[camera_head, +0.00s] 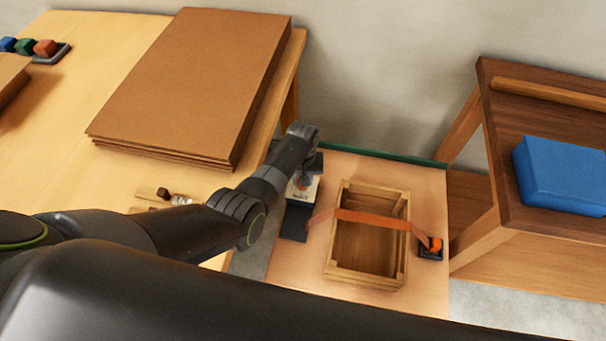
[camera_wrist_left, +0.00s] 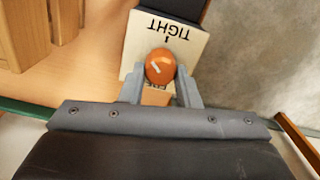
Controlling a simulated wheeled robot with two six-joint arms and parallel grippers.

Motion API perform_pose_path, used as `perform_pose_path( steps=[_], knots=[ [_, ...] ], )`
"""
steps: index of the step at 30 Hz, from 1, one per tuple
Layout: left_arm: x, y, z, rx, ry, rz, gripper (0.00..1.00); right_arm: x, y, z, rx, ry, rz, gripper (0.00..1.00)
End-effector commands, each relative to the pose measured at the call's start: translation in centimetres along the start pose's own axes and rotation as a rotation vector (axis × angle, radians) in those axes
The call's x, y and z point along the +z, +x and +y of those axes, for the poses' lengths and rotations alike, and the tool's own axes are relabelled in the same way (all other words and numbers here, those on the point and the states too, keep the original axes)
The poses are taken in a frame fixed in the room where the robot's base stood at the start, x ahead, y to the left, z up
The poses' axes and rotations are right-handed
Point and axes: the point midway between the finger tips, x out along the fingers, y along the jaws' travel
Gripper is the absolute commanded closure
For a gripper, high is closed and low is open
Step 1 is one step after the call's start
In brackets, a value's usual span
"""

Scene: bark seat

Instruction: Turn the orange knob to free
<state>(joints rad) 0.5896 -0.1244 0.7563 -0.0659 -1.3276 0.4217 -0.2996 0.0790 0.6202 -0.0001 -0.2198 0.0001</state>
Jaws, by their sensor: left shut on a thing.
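The orange knob (camera_wrist_left: 160,67) sits on a cream plate (camera_wrist_left: 135,50) in the left wrist view. The plate reads TIGHT, upside down in this view, with a short tick beside it; a second word on the gripper side is partly hidden. A pale mark shows on the knob, off the TIGHT tick. My left gripper (camera_wrist_left: 160,84) is shut on the knob, one finger on each side. In the head view my left gripper (camera_head: 304,172) reaches down over the plate (camera_head: 304,194), and the knob is mostly hidden. My right gripper is not in view.
An orange strap (camera_head: 375,218) runs from beside the plate across a wooden crate (camera_head: 334,272) to a small black anchor (camera_head: 431,253). Brown boards (camera_head: 195,80) lie on the left table (camera_head: 100,40). A blue box (camera_head: 562,175) lies on the right bench (camera_head: 510,110).

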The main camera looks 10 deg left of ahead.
Motion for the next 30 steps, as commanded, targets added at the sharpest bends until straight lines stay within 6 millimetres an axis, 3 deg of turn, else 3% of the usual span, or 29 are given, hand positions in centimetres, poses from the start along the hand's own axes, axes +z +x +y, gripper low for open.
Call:
perform_pose_path(
  steps=[30],
  knots=[
    [0.1,-0.1,-0.4,0.001,-0.963,0.003,0.93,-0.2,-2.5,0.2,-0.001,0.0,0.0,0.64]
  ],
)
